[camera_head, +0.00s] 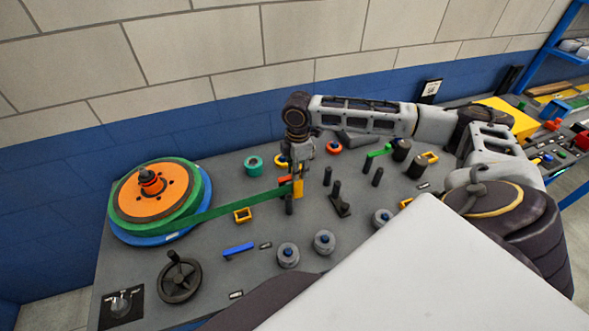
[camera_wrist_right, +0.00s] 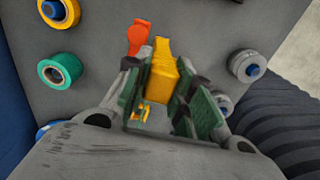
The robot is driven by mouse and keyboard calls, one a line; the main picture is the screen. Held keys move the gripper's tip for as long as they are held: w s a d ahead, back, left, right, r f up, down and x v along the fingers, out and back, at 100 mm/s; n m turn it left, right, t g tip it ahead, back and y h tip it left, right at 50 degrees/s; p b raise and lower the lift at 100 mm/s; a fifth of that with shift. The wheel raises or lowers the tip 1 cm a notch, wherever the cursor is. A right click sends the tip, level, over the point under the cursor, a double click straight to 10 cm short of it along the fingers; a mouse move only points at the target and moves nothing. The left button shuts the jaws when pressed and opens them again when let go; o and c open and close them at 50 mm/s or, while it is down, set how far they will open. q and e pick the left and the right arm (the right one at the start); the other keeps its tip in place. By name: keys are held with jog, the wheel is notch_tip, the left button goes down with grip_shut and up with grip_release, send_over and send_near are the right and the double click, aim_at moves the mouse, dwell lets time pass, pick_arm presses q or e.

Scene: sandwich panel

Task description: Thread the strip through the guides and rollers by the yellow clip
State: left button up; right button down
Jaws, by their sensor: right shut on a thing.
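A green strip (camera_head: 235,203) runs from the orange-hubbed spool (camera_head: 148,191) at the left to the yellow clip (camera_head: 298,188). My right gripper (camera_head: 299,174) points down and is shut on the clip, above the grey panel. In the right wrist view the clip (camera_wrist_right: 163,72) sits between the green-padded fingers (camera_wrist_right: 165,92). A yellow square guide (camera_head: 243,215) stands just below the strip in the picture; I cannot tell whether the strip passes through it. Blue-centred grey rollers (camera_head: 324,242) stand at the front. My left gripper is not in view.
Dark posts (camera_head: 377,177) stand right of the clip. A teal roller (camera_head: 253,163) and an orange roller (camera_head: 334,147) stand at the back. A blue bar (camera_head: 238,250) and a black handwheel (camera_head: 180,278) are at the front left. A tiled wall (camera_head: 180,50) rises behind the panel.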

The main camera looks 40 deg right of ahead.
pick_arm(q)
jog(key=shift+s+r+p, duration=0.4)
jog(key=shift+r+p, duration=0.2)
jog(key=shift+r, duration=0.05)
pick_arm(e)
jog(key=d, duration=0.2)
jog(key=shift+s+d, duration=0.35)
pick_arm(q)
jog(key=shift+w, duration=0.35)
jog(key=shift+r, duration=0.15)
pick_arm(e)
jog(key=shift+d, duration=0.15)
